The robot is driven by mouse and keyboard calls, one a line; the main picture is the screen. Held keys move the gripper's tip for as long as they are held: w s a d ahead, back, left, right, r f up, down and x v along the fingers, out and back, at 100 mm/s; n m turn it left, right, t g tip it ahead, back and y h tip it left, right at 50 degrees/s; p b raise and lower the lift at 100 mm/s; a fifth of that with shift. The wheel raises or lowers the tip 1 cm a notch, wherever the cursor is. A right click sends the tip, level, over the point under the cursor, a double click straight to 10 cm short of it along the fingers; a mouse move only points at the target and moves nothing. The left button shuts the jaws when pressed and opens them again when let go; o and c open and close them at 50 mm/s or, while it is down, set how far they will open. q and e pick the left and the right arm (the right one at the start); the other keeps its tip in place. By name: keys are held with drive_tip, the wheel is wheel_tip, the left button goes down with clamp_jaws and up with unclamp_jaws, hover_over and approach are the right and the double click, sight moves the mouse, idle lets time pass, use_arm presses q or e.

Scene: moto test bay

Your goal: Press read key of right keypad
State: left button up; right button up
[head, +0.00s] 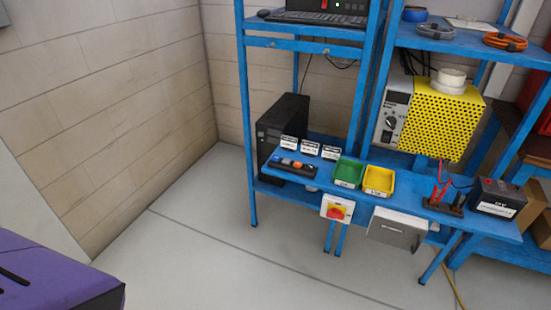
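A dark strip (293,168) with blue, white and orange round parts lies at the left end of the blue bench shelf. Three small white-faced units stand behind it: the left one (289,143), the middle one (310,148) and the right one (331,153). Their markings are too small to read, and I cannot tell which item is the right keypad or where a read key is. Neither of my grippers shows in the head view.
A green bin (348,173) and a yellow bin (379,181) sit right of the strip. A red-yellow switch (337,210) hangs on the front edge. A yellow perforated box (440,118) and a battery (497,198) stand farther right. The floor (215,225) in front is clear.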

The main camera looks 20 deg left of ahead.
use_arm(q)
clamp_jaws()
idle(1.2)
